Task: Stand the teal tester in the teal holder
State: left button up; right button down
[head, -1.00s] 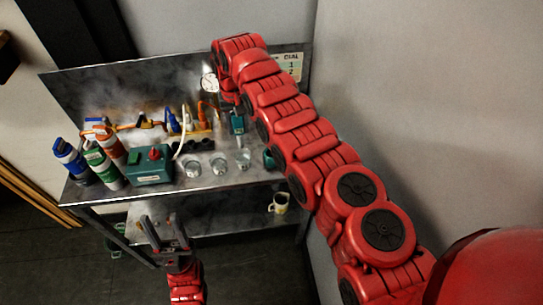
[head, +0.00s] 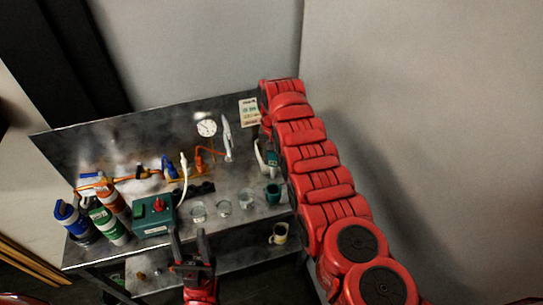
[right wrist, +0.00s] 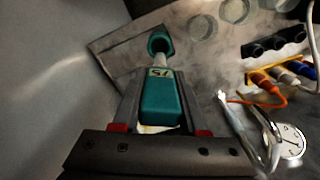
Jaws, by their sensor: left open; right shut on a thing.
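The teal tester (right wrist: 162,100), with a small label, is held between the fingers of my right gripper (right wrist: 160,128). Its pale probe points towards the teal holder (right wrist: 158,42), a small round cup. In the head view the holder (head: 272,193) stands at the right end of the bench top, and the tester (head: 271,158) is above it, partly hidden by my right arm. I cannot tell whether the probe tip is at the holder's mouth. My left gripper (head: 192,250) is open and empty at the front edge of the bench.
Glass cups (head: 223,208) stand in a row left of the holder. A teal box with a red knob (head: 153,216) and several bottles (head: 108,220) are further left. A gauge (head: 206,128) and a silver tool (head: 227,137) are at the back panel. A mug (head: 279,233) sits below.

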aim_at(274, 178)
jog(key=shift+d+f+b, duration=0.3)
jog(key=shift+f+b, duration=0.05)
jog(key=shift+f, duration=0.2)
jog(key=f, duration=0.1)
jog(key=f+b, duration=0.2)
jog(key=shift+w+a, duration=0.1)
jog(key=shift+a, duration=0.15)
notch_tip(274, 178, down, 2)
jog(key=shift+d+f+b, duration=0.1)
jog(key=shift+b, duration=1.05)
jog(key=shift+f+b, duration=1.65)
jog(key=shift+f, duration=0.05)
jog(key=shift+f, duration=0.45)
jog(key=shift+c, duration=1.8)
grip_release()
